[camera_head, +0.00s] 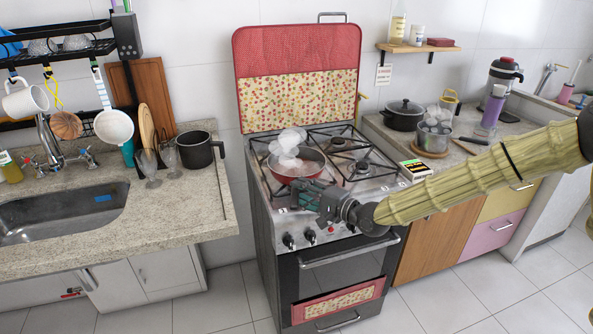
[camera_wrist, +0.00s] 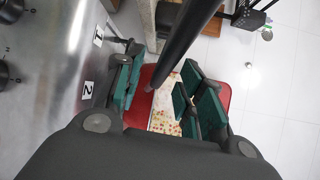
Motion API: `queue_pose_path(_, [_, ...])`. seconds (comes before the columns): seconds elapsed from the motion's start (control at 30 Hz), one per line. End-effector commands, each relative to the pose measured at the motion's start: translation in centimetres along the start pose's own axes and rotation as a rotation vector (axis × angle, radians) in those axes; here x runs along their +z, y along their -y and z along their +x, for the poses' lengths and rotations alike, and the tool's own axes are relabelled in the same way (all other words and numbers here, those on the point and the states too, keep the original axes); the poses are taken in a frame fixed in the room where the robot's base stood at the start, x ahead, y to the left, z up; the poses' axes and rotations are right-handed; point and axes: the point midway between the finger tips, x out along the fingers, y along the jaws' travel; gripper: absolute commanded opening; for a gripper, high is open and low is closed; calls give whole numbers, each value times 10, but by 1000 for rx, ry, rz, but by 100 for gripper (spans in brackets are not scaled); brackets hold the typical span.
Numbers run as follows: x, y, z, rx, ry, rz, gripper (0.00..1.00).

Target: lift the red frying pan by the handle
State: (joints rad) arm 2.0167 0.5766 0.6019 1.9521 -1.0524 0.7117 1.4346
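The red frying pan (camera_head: 298,164) sits on the front left burner of the stove (camera_head: 350,201), with pale steam above it. My gripper (camera_head: 297,195) is at the pan's front side, just above the stove's front edge, and it hides the pan's handle in the head view. In the wrist view my gripper (camera_wrist: 157,97) has its green-padded fingers apart. A long dark bar, which looks like the pan handle (camera_wrist: 184,39), runs between them. I cannot tell whether either finger touches it. The pan's bowl is not clearly visible in the wrist view.
A raised red and floral stove cover (camera_head: 298,65) stands behind the burners. A dark pot (camera_head: 200,149) stands on the left counter, and another pot (camera_head: 403,116) stands on the right counter. The right-hand burners are empty.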

Motion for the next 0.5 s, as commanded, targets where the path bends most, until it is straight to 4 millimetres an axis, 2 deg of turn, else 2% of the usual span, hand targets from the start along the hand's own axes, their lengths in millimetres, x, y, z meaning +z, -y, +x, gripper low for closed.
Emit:
queue_pose_path(0.2, [0, 1, 21, 0, 1, 0, 38])
queue_pose_path(0.5, [0, 1, 26, -1, 0, 0, 38])
